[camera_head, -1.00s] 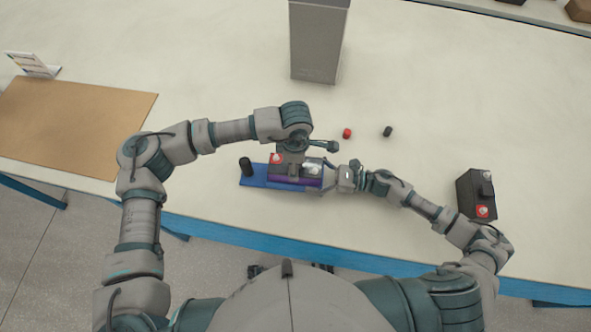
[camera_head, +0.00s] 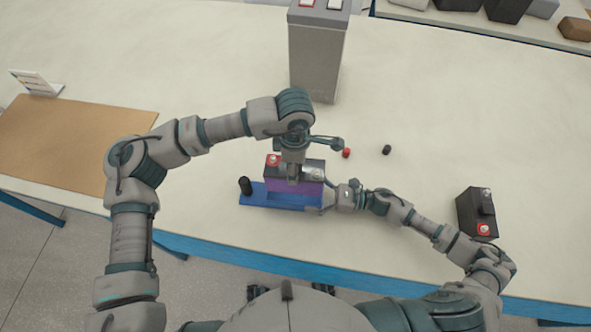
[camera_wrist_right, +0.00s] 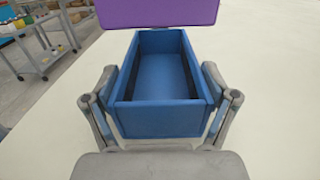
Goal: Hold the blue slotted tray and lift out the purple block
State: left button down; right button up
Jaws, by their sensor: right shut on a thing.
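The purple block (camera_head: 311,188), with a dark top and a red terminal, is raised above the blue slotted tray (camera_head: 265,200). My left gripper (camera_head: 293,181) comes down from above and is shut on the block's top; its fingertips are partly hidden. In the right wrist view the purple block (camera_wrist_right: 160,13) hangs over the far part of the blue tray (camera_wrist_right: 160,118), whose slot looks empty. My right gripper (camera_head: 322,205) is shut on the tray's right end. Its fingers press both sides of the tray in the wrist view (camera_wrist_right: 158,88).
A black cylinder (camera_head: 245,186) stands at the tray's left end. A small red cap (camera_head: 346,153) and a black cap (camera_head: 386,150) lie behind. A dark battery (camera_head: 477,214) stands right, a tall grey battery (camera_head: 315,60) at the back, a brown mat (camera_head: 60,140) left.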

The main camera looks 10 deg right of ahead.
jog(key=o, duration=1.2)
jog(key=shift+c, duration=0.2)
jog(key=v, duration=1.2)
jog(key=shift+f, duration=0.25)
